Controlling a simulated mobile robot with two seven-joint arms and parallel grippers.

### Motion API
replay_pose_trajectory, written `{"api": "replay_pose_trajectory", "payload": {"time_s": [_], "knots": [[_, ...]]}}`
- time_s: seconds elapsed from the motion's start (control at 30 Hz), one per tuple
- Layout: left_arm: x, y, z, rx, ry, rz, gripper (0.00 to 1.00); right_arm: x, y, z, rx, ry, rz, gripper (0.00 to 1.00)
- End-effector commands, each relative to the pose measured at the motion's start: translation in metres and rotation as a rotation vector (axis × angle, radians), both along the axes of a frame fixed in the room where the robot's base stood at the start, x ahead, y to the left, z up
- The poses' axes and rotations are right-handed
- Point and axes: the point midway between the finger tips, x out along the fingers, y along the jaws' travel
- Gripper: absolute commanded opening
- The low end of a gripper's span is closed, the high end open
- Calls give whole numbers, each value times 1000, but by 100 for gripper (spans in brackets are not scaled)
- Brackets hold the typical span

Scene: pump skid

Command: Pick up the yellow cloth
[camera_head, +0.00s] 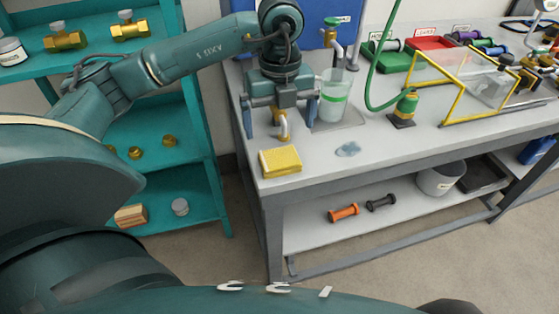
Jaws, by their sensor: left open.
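The yellow cloth (280,162) lies folded as a flat block on the near left corner of the grey workbench (390,150). My left gripper (281,127) points down above the bench, just behind the cloth in the picture. Its two fingers are wide apart, and the cloth is not between them. A small bent tan piece shows between the fingers; I cannot tell what it is or whether it touches them. My right gripper is out of view.
A clear cup with a green band (334,97) stands close right of the left gripper. A blue-grey blob (348,149) lies right of the cloth. Teal shelves (215,190) stand left.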

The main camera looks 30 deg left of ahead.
Motion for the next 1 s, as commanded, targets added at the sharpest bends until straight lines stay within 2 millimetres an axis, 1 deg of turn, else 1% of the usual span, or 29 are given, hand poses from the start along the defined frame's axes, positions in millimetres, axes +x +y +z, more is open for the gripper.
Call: {"api": "replay_pose_trajectory", "payload": {"time_s": [0.03,0.1,0.2,0.37,0.6,0.7,0.8,0.97,1.0], "knots": [[-1,0,-10,0,3,0,100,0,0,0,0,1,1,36],[-1,0,-22,-1,2,-1,100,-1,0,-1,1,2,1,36],[-1,-1,-33,-2,2,-3,100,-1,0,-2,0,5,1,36],[-1,-1,-42,-2,1,-4,100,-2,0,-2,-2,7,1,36],[-4,-1,-77,-3,3,-4,100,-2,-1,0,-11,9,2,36],[-4,-2,-87,-4,2,-5,100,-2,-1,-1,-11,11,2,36],[-4,-2,-90,-5,0,-5,100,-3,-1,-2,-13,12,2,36],[-4,-2,-90,-4,0,-5,100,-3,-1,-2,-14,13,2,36],[-4,-2,-90,-4,0,-5,98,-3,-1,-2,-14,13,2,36]]}}
